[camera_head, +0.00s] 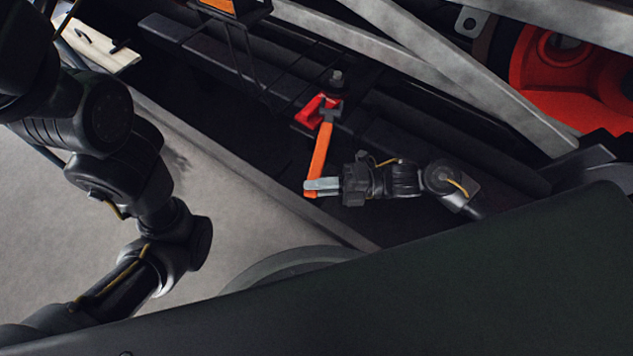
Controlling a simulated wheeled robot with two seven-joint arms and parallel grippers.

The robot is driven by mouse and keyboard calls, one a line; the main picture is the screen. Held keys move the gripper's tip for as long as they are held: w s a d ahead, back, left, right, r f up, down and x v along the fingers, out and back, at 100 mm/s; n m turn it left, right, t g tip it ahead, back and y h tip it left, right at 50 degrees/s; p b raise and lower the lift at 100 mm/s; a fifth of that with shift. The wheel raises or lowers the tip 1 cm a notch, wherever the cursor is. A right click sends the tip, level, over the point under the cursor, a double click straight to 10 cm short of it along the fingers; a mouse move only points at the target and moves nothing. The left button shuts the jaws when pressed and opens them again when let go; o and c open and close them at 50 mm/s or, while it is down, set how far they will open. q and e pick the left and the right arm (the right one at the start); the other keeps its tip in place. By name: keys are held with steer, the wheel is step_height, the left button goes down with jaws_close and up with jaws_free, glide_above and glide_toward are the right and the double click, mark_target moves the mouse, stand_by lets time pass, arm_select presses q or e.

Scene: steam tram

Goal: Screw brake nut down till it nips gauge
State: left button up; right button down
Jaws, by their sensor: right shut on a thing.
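My right gripper (318,187) comes in from the right and is shut on the lower end of an orange-handled spanner (319,150). The spanner slants up to a dark head beside a red piece (311,112), which may be the gauge. My left gripper is out of view; only my left arm shows.
A long dark beam (205,52) runs diagonally behind the fitting. Grey bars (425,62) cross above it, and a red round part (560,65) is at upper right. Grey floor (235,215) lies open at left. A pale board (100,45) is at upper left.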

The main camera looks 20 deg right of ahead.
mark_target(318, 152)
steer(key=shift+w+r, duration=0.1)
steer(key=shift+w+d+b, duration=0.5)
steer(key=shift+w, duration=0.5)
steer(key=shift+w+d+b, duration=0.5)
steer(key=shift+w+d, duration=0.05)
steer(key=shift+w, duration=0.5)
steer(key=shift+w+d+b, duration=0.5)
steer(key=shift+w, duration=0.5)
steer(key=shift+w+d+b, duration=0.3)
steer(key=shift+w, duration=0.4)
steer(key=shift+w+a+r+m+t+p, duration=0.1)
steer(key=shift+w+a+m+t+p, duration=0.25)
steer(key=shift+a+t+p, duration=0.25)
steer(key=shift+w+a+m+t+h, duration=0.15)
steer(key=shift+w+a+m+t, duration=0.15)
steer(key=shift+a+t, duration=0.15)
steer(key=shift+w+a+m+t+h, duration=0.15)
steer(key=shift+w+a+t, duration=0.15)
steer(key=shift+a, duration=0.25)
